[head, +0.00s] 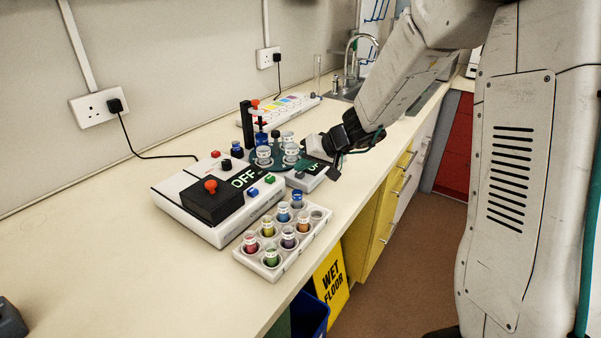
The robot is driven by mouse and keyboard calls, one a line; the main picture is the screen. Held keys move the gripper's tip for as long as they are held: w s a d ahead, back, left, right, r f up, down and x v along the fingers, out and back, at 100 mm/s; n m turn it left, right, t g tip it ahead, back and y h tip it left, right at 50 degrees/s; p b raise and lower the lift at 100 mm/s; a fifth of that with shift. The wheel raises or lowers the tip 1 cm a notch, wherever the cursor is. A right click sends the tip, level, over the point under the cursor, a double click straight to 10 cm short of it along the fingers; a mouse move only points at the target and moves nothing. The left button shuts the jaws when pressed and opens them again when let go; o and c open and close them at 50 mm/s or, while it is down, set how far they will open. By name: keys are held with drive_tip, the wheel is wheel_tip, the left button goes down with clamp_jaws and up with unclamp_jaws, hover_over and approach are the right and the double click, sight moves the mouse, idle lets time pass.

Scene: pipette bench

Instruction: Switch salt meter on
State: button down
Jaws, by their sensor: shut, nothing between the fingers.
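A white meter box (188,212) stands on the bench at centre left. It has a black block with a red knob (210,186), a dark display reading "OFF" (243,178), and blue and green buttons (261,186). A smaller white device (309,182) behind it also shows a dark display with "OFF" lettering, partly covered. I cannot read a label telling which one is the salt meter. My gripper (334,160) is shut and empty, above the right end of the smaller device, beside the round green holder. Whether it touches anything is unclear.
A white rack (316,240) of several coloured vials stands at the bench's front edge. A green holder (285,163) with small cups on a black post stands close to my gripper. A colour-patched strip (297,104) and sink lie behind.

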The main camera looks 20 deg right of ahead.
drive_tip(key=shift+f, duration=0.25)
drive_tip(key=shift+r, duration=0.95)
drive_tip(key=shift+r, duration=3)
